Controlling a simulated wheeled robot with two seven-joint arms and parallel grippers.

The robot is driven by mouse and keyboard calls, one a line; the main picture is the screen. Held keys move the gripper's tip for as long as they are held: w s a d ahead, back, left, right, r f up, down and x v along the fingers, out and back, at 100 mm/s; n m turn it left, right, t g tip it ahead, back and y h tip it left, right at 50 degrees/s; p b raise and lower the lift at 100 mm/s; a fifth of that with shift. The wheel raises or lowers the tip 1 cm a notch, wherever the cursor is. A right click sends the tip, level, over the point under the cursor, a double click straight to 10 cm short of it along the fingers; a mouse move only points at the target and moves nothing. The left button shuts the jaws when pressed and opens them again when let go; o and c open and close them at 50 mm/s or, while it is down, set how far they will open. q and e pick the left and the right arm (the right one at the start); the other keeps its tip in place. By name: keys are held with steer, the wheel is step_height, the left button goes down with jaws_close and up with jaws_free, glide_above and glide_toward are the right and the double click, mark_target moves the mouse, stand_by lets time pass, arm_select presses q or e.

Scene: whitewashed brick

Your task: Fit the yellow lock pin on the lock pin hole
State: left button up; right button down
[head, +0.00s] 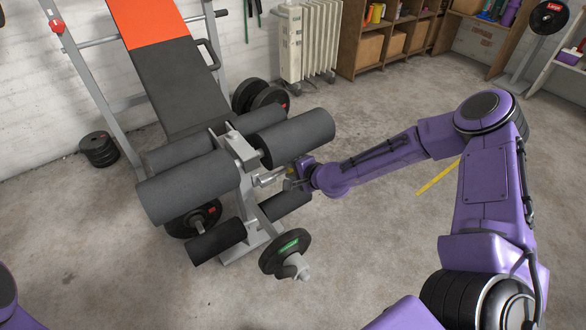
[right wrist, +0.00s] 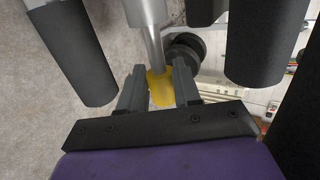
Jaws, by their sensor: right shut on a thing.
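The yellow lock pin shows its yellow head (right wrist: 161,90) in the right wrist view, with a grey metal shaft (right wrist: 152,47) running up from it to a wider light metal cylinder (right wrist: 146,12). My right gripper (right wrist: 160,92) is shut on the yellow head, one finger on each side. In the head view the right gripper (head: 291,174) is beside the weight bench's leg-roller frame (head: 243,165), on its right. A silvery rod (head: 268,177) spans between them. The lock pin hole cannot be made out, and I cannot tell how deep the shaft sits. My left gripper is out of view.
Black foam rollers (head: 297,137) stand close above and below the right gripper. A weight plate with a green label (head: 286,252) is below it. A white radiator (head: 307,42) and wooden shelves (head: 350,42) stand behind. The floor at right is mostly clear.

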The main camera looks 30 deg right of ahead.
mark_target(278, 174)
steer(key=shift+s+a, duration=0.15)
steer(key=shift+a, duration=1.85)
steer(key=d, duration=0.9)
steer(key=shift+w+d, duration=0.25)
steer(key=shift+w, duration=0.15)
stand_by(0.5)
steer(key=shift+s+a, duration=0.15)
steer(key=shift+a, duration=1.55)
steer(key=shift+s+a, duration=0.15)
steer(key=shift+a, duration=1.55)
stand_by(0.8)
